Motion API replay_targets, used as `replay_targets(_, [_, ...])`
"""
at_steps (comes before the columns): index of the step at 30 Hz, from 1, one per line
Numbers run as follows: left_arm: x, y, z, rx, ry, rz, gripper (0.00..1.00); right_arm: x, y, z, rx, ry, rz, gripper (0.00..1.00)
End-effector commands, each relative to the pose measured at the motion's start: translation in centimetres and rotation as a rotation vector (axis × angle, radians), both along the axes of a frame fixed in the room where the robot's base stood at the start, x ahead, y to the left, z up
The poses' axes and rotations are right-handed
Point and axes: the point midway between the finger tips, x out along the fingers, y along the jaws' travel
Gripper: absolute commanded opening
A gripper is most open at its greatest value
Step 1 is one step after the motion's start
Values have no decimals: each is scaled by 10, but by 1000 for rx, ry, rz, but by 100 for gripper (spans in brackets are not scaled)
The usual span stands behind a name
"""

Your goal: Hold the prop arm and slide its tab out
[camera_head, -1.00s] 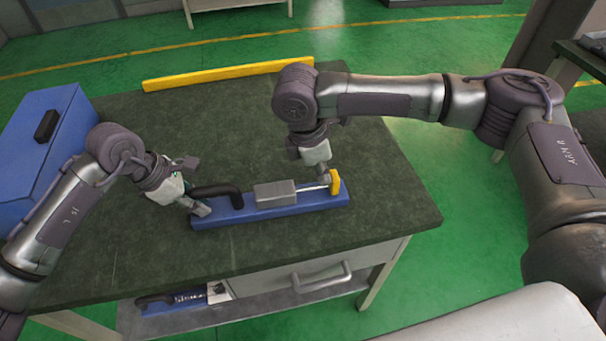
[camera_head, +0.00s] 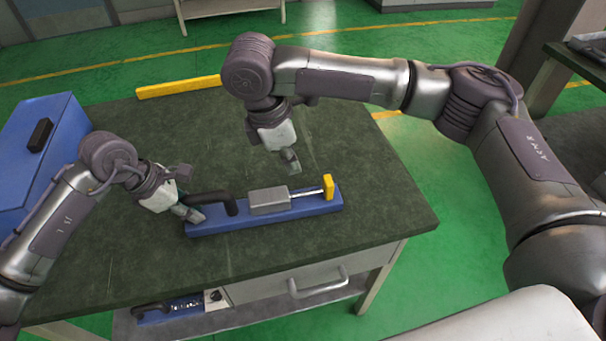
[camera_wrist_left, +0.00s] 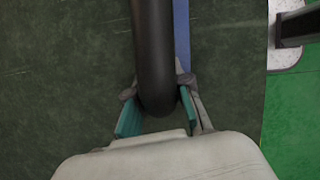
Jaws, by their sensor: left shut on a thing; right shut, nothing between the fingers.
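The prop arm has a long blue base (camera_head: 225,228), a black bent handle (camera_head: 230,205), a grey block (camera_head: 269,200) and a thin rod (camera_head: 306,193) ending in a yellow tab (camera_head: 328,187). It lies on the dark workbench. My left gripper (camera_head: 193,214) is shut on the handle's left end. In the left wrist view, the black handle (camera_wrist_left: 154,55) runs between the teal-padded fingers (camera_wrist_left: 158,112). My right gripper (camera_head: 292,163) is shut and empty, above the bench behind the grey block and apart from the tab.
The dark bench top (camera_head: 370,215) is clear around the base. A blue box (camera_head: 45,145) stands at the left. A yellow bar (camera_head: 180,87) lies along the back edge. A drawer with a metal handle (camera_head: 318,284) is below. Another blue-and-black item (camera_head: 170,308) lies on the lower shelf.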

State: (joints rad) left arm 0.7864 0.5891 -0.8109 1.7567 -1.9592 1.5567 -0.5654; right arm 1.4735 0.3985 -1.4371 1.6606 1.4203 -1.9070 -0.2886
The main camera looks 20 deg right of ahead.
Motion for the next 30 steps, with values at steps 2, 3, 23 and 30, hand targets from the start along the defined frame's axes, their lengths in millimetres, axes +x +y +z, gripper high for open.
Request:
replay_targets(2, [-1,-1,-1,-1,1,-2,0,0,4,14,2,-2,2,0])
replay_targets(3, [-1,-1,-1,-1,2,-3,0,0,5,19,2,-2,1,0])
replay_targets(23, [-2,-3,-1,-5,3,-5,29,0,9,34,1,0,1,0])
replay_targets(30, [-1,-2,0,-4,2,-4,49,0,9,34,1,0,1,0])
